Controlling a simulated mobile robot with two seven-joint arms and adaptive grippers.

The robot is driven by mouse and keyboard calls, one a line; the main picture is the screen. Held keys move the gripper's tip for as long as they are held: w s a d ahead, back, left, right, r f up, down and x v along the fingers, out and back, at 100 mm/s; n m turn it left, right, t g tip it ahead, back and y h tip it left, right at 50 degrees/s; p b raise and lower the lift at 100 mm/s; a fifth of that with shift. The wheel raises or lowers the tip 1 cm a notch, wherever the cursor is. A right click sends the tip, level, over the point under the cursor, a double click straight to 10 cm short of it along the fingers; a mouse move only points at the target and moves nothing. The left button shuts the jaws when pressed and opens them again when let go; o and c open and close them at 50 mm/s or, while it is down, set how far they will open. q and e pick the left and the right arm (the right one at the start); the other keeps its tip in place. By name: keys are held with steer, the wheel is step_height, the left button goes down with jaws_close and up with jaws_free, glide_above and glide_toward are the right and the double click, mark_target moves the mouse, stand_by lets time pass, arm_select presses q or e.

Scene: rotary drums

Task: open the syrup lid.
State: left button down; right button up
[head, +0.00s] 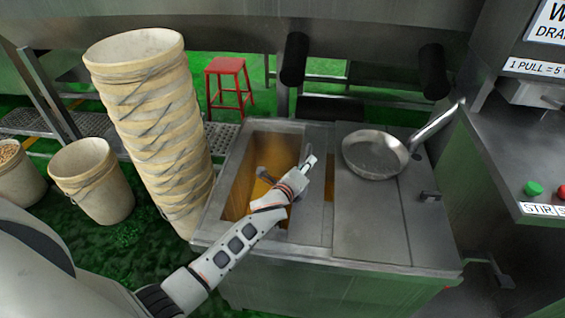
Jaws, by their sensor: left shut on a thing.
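The syrup lid (312,222) is a grey metal panel on the steel vat (340,252). Whether the lid is slid or tilted, I cannot tell. My left gripper (308,164) reaches over the vat from the lower left and is shut at the lid's far part. My wrist and fingers hide the place of contact. My right gripper is not in view.
A metal ladle-like pan (372,155) rests on the vat's right cover (370,225), which has a dark handle (428,195). A tall bucket stack (160,130) stands close on the left. A machine with a green button (533,188) stands at right.

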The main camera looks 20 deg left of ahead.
mark_target(321, 178)
arm_select(q)
steer(key=d, duration=0.2)
steer(key=w+d, duration=0.1)
steer(key=d, duration=0.1)
steer(key=shift+d+b, duration=0.1)
steer(key=shift+b, duration=0.2)
steer(key=shift+w+d, duration=0.15)
steer(key=shift+d, duration=0.25)
steer(key=c, duration=2)
jaws_free()
steer(key=shift+o, duration=0.2)
steer(key=shift+a, duration=0.1)
steer(key=v, duration=1.2)
steer(key=shift+r, duration=0.15)
